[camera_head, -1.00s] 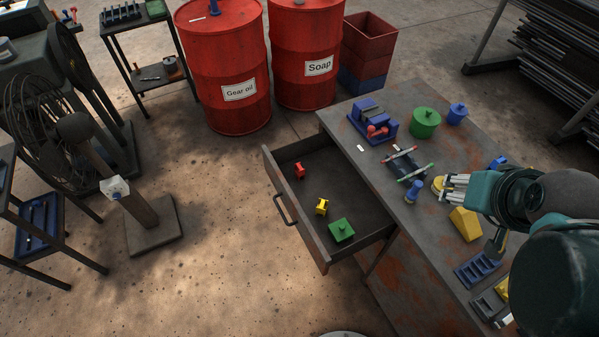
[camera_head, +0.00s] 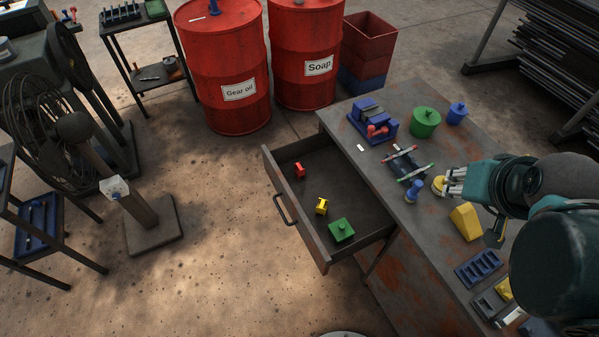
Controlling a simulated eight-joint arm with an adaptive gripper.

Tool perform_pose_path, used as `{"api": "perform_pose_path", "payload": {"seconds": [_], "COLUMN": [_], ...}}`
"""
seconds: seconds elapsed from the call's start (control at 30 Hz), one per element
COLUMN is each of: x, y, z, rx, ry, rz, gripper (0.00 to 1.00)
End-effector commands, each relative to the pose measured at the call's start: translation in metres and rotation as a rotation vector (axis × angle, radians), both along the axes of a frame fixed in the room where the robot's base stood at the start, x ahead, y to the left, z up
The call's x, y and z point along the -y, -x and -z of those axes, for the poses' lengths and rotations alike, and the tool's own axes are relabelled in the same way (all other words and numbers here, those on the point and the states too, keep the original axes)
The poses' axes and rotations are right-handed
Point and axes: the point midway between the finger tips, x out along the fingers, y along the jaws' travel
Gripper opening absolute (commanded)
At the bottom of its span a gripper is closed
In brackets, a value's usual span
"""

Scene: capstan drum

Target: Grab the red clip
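A small red clip (camera_head: 299,170) lies in the open drawer (camera_head: 342,178), near its far left corner. A yellow clip-like piece (camera_head: 322,206) and a green block with a knob (camera_head: 341,230) lie nearer in the same drawer. My gripper (camera_head: 450,182) is over the tabletop, well to the right of the drawer and apart from the red clip. Its pale fingers point left, close to a round yellow piece (camera_head: 438,186). The fingers are too small to tell whether they are open or shut.
The worktable (camera_head: 420,250) holds a blue vise-like block (camera_head: 372,120), a green lidded pot (camera_head: 425,122), a dark rack with rods (camera_head: 406,163), a blue knob (camera_head: 413,191) and a yellow wedge (camera_head: 466,221). Red drums (camera_head: 225,60) stand behind.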

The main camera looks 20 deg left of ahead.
Motion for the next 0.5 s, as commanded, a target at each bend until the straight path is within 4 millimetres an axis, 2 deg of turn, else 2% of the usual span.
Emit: {"api": "perform_pose_path", "payload": {"seconds": [0.5], "x": [-0.041], "y": [-0.062], "z": [0.005], "rx": [-0.085], "ry": [0.019], "rz": [-0.104], "gripper": [0.27]}}
